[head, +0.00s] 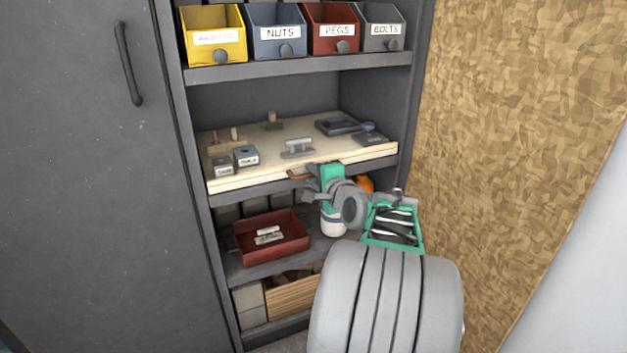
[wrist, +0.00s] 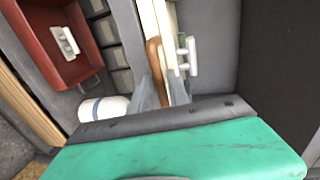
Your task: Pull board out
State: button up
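The board (head: 245,178) is a pale wooden slab on the cabinet's middle shelf, its front edge running along the shelf front. A brown handle (head: 297,175) is on that edge; it also shows in the wrist view (wrist: 154,55). My green and grey gripper (head: 314,172) is at the handle, in front of the board. In the wrist view, the two grey fingers (wrist: 166,88) are close together with the handle between them, and they look closed on it. The fingers and my wrist hide part of the handle.
Small blocks and a grey holder (head: 298,149) stand on the board. Labelled bins (head: 280,32) are above. A red tray (head: 270,238) and a white bottle (head: 333,222) are below. A cabinet door (head: 80,150) is left; a chipboard wall (head: 520,150) is right.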

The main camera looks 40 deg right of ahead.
jog(key=shift+c, duration=0.2)
grip_shut()
dwell(1.3)
